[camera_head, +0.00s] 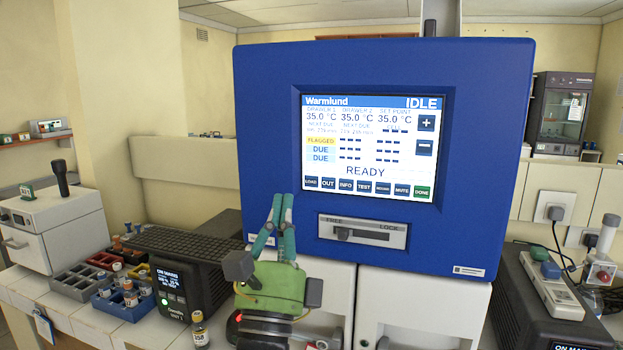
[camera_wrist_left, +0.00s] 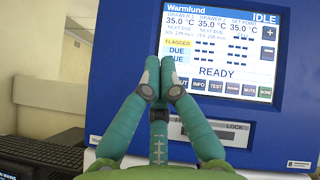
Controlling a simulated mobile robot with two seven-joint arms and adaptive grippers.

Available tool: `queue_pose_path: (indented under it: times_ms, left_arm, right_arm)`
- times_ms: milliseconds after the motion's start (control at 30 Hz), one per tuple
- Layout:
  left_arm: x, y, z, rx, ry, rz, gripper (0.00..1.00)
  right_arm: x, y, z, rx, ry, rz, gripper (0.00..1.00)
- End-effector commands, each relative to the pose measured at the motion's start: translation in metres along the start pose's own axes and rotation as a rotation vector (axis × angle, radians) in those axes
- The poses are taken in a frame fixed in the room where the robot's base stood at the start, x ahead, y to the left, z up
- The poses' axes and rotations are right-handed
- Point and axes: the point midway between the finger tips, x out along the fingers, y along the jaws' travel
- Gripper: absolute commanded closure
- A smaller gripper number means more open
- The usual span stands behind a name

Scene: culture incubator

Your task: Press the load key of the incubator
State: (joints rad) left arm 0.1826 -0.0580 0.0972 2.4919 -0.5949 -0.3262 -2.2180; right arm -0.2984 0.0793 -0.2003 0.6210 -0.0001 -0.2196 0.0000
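The incubator (camera_head: 258,100) is a big blue box with a lit touch screen reading "IDLE" and "READY". The load key (camera_head: 311,183) is the leftmost dark key in the row along the screen's bottom. My left gripper (camera_head: 282,198) is in front of the blue panel, just left of and slightly below the load key. Its teal fingers are together with nothing between them. In the left wrist view the fingertips (camera_wrist_left: 160,66) overlap the screen's left part and hide the load key. I cannot tell whether they touch the panel. My right gripper is not in view.
Below the screen is a FREE/LOCK slider (camera_head: 363,233). To the left stand a small black device (camera_head: 185,290), a vial (camera_head: 199,330) and racks with vials (camera_head: 125,300). A power strip (camera_head: 552,290) lies at the right.

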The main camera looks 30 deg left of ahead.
Motion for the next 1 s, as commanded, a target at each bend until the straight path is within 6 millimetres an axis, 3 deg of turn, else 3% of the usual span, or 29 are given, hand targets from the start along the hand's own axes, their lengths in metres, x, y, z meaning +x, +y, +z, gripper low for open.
queue_pose_path:
  times_ms: [367, 1000]
  left_arm:
    - [0.007, 0.003, -0.009, -0.003, 0.002, 0.0, 1.0]
    - [0.059, 0.023, -0.057, -0.002, 0.001, 0.0, 1.0]
  right_arm:
    - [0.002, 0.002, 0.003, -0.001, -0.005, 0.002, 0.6]
    - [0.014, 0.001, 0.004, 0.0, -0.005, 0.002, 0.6]
